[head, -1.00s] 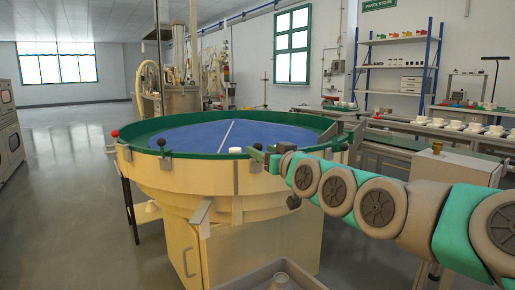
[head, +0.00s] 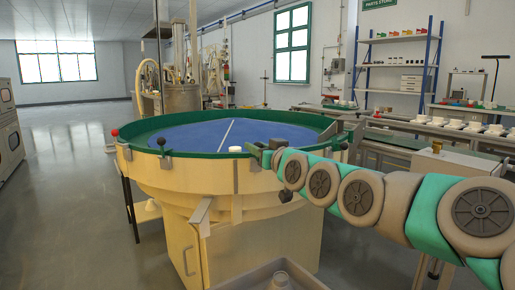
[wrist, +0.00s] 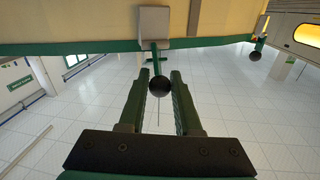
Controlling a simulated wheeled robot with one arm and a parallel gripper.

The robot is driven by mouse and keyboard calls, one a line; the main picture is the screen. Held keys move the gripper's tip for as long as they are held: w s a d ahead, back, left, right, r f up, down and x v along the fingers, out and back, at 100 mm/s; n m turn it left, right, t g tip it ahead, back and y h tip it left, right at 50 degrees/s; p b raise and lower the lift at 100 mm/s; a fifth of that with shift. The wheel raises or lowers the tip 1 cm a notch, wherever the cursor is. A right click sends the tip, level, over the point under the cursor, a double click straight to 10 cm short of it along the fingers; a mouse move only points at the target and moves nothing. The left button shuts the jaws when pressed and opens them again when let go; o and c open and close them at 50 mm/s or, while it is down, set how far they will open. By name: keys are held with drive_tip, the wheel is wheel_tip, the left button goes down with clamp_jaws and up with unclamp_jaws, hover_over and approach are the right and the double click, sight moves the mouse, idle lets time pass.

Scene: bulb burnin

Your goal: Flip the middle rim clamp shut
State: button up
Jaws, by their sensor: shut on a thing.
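The rim clamp at my gripper shows in the wrist view as a grey block (wrist: 154,22) on the green rim, with a short green lever ending in a black ball knob (wrist: 160,86). My gripper (wrist: 161,76) has its two green fingers on either side of this knob and is shut on it. In the head view my gripper (head: 262,151) is at the front right of the round tank's rim (head: 205,155), where the arm partly hides the clamp. Another clamp with a black knob (head: 161,142) stands on the rim to the left.
A blue disc (head: 205,136) fills the tank top. A small white round thing (head: 235,149) sits near the rim, left of my gripper. A red knob (head: 115,133) is at the far left. A grey tray (head: 265,275) is below in front. Open floor lies left.

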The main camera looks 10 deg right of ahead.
clamp_jaws()
drive_tip(key=shift+r, duration=0.1)
drive_tip(key=shift+w+r+p, duration=0.15)
drive_tip(key=shift+r+p, duration=0.05)
drive_tip(key=shift+p, duration=0.3)
drive_tip(key=g+p, duration=0.1)
drive_tip(key=w+g+p, duration=0.1)
drive_tip(key=m+g+p, duration=0.1)
drive_tip(key=p, duration=0.1)
drive_tip(key=shift+w+r+g+h, duration=0.15)
drive_tip(key=shift+r+g+h, duration=0.1)
drive_tip(key=shift+g+h, duration=0.05)
drive_tip(key=shift+w+f+g+p, duration=0.2)
drive_tip(key=shift+w+g+p, duration=0.1)
drive_tip(key=shift+g+p, duration=0.5)
drive_tip(key=o, duration=0.7)
unclamp_jaws()
